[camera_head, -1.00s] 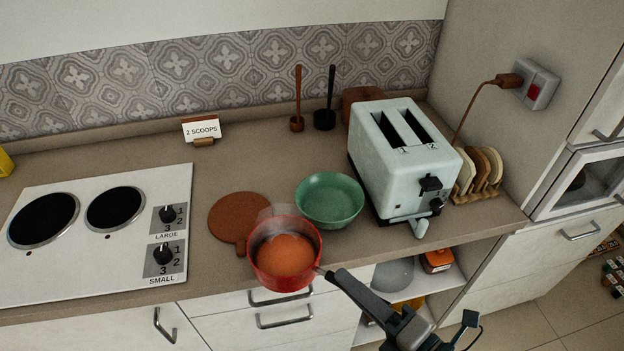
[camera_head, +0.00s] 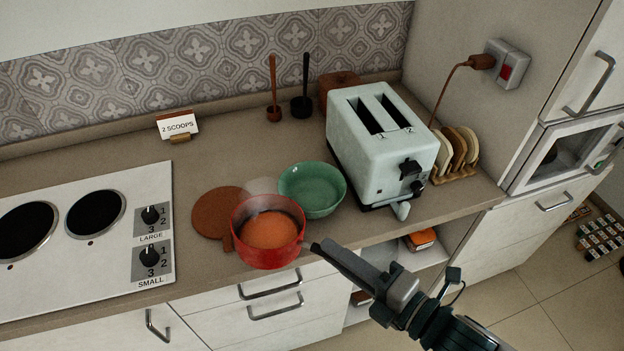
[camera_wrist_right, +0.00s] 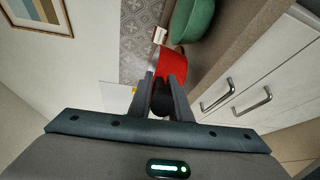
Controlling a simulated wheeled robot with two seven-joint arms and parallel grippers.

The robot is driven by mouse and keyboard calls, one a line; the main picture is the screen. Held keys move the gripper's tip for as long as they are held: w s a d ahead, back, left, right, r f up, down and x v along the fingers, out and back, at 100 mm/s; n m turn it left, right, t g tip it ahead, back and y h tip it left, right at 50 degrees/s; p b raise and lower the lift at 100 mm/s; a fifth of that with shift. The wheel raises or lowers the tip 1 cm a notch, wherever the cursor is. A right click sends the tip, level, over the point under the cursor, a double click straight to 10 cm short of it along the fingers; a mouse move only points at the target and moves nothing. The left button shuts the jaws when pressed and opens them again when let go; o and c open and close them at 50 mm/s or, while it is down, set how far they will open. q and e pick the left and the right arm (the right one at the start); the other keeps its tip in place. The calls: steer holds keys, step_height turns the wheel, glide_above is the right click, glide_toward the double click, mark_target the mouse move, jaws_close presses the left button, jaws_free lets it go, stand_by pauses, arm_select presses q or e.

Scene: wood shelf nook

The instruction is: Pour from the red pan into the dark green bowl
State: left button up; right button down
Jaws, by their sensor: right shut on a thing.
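The red pan (camera_head: 268,257) holds orange-red contents, with a faint haze above them. It looks roughly level and overlaps the counter's front edge in the head view, just in front and to the left of the bowl. The dark green bowl (camera_head: 313,190) stands upright on the counter and looks empty. My right gripper (camera_head: 345,262) is shut on the pan's dark handle. In the right wrist view, the fingers (camera_wrist_right: 163,90) close around this handle, with part of the red pan (camera_wrist_right: 172,62) and bowl (camera_wrist_right: 194,20) beyond. My left gripper is out of view.
A brown round board (camera_head: 213,212) lies left of the bowl, partly behind the pan. The pale toaster (camera_head: 380,145) stands close to the bowl's right. A white hob (camera_head: 120,245) is at left. Two scoops (camera_head: 273,100) stand at the back. Bare counter lies behind the bowl.

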steer(key=w+d+r+m+g+p, duration=0.1)
steer(key=w+r+m+p, duration=0.1)
steer(key=r, duration=0.3)
steer(key=shift+w+d+r+m+p, duration=0.25)
steer(key=shift+w+d+m+p, duration=0.1)
steer(key=shift+w+p, duration=0.15)
steer(key=shift+w+d+r+m, duration=0.2)
steer(key=shift+w+m, duration=0.05)
steer(key=shift+w+d+r+m+b, duration=0.25)
steer(key=shift+w+d+m+b, duration=0.15)
steer(key=shift+w+m+b, duration=0.15)
steer(key=shift+w+d+r+m+g, duration=0.25)
steer(key=shift+w+g, duration=0.15)
steer(key=shift+w, duration=0.1)
steer(key=shift+w+d+r+m+g+p, duration=0.3)
steer(key=shift+w+d+r+m+p, duration=0.15)
steer(key=shift+m, duration=0.25)
stand_by(0.8)
steer(key=shift+w+d+f+m+g+y+b, duration=0.3)
steer(key=shift+w+f+m, duration=0.2)
steer(key=shift+f+m, duration=0.25)
steer(key=shift+w+d+f+m+g+y+b, duration=0.2)
steer(key=shift+w+f+m, duration=0.3)
steer(key=shift+m, duration=0.35)
stand_by(2.6)
